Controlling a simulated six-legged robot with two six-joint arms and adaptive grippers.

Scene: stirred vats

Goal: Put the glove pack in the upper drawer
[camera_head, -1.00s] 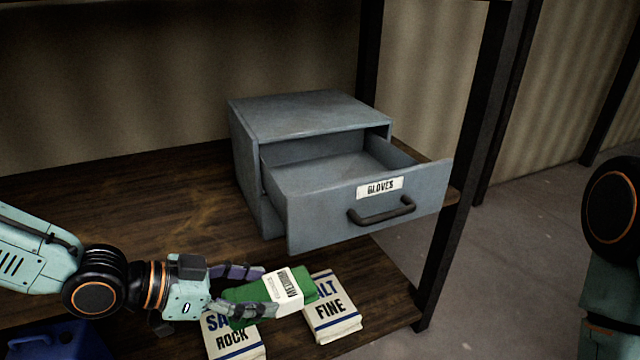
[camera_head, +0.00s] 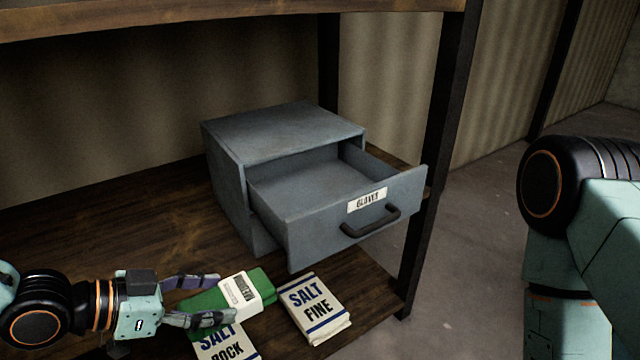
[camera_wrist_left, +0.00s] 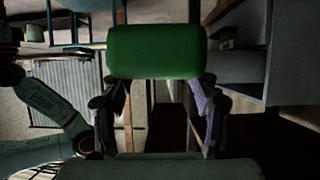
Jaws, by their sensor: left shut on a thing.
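The glove pack (camera_head: 256,282) is green with a white printed band. My left gripper (camera_head: 203,300) is shut on it, low in front of the drawer unit, with the pack above the salt packs. In the left wrist view the green pack (camera_wrist_left: 155,52) sits between the fingertips. The grey drawer unit (camera_head: 280,130) stands on the wooden shelf. Its upper drawer (camera_head: 310,232), labelled GLOVES, with a dark handle (camera_head: 372,222), is pulled out and its visible inside is empty. My right gripper is not in view.
Two salt packs lie on the shelf: SALT FINE (camera_head: 315,308) and a ROCK pack (camera_head: 228,346), partly covered by the gripper and pack. A dark shelf post (camera_head: 436,150) stands right of the drawer. A wooden shelf board (camera_head: 200,12) runs overhead.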

